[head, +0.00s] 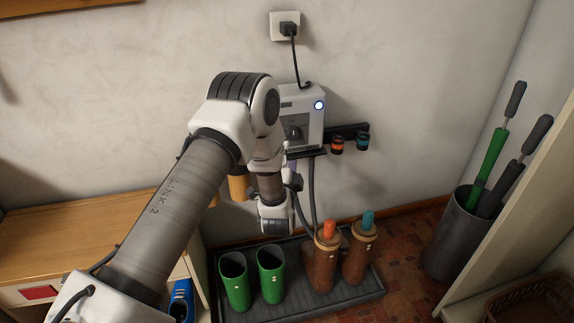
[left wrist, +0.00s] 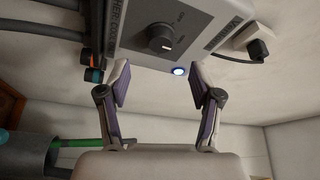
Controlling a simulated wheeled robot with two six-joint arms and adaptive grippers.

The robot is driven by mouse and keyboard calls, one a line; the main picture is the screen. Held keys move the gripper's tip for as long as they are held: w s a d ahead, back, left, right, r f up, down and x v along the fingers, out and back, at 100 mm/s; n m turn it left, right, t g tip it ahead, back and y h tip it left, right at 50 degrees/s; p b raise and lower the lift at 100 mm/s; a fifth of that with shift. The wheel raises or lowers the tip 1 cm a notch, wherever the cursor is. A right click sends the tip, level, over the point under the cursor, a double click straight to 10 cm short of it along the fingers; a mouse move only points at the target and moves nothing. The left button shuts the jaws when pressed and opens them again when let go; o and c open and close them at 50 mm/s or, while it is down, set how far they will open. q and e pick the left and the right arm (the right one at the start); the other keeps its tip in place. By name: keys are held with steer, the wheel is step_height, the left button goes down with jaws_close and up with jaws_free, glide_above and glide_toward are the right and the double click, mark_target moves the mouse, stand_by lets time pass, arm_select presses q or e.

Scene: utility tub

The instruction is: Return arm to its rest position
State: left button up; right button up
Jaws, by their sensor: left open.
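My left arm reaches in from the left in the head view, its wrist in front of the wall. My left gripper (left wrist: 162,82) shows in the left wrist view with its two fingers spread apart and nothing between them. In the head view the gripper is mostly hidden by the arm. A white wall box (head: 302,112) with a dark knob and a lit blue light is close to the gripper. The box (left wrist: 190,22) also shows just beyond the fingertips in the left wrist view, its knob (left wrist: 161,38) facing the gripper. My right gripper is not in view.
A dark tray (head: 340,297) below holds green boots (head: 235,283) and brown boots (head: 325,262) with orange and teal pieces in their tops. A black wall rack (head: 348,132) is beside the box. A grey bin (head: 462,240) stands right. A wooden bench (head: 60,240) is left.

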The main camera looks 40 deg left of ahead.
arm_select(q)
steer(key=v, duration=0.4)
stand_by(0.3)
steer(key=s+d+f+g+h, duration=0.35)
steer(key=s+f, duration=0.25)
steer(key=f, duration=0.3)
steer(key=s+d+f+g+h, duration=0.3)
steer(key=s+d+f, duration=0.3)
steer(key=f, duration=0.4)
steer(key=s+d+f+n+g+h, duration=0.1)
steer(key=s+d+f+n+g, duration=0.2)
steer(key=s, duration=0.5)
steer(key=s+f+n+g+h, duration=0.1)
steer(key=s+n+g, duration=0.1)
steer(key=s+g, duration=0.35)
steer(key=s+d+f+n+g+h, duration=0.1)
steer(key=s+d+f+n+g, duration=0.15)
steer(key=s, duration=0.65)
step_height(320, 180, up, 24)
steer(key=n+p, duration=0.1)
steer(key=p, duration=2.3)
steer(key=shift+s+a, duration=0.3)
steer(key=shift+s, duration=0.05)
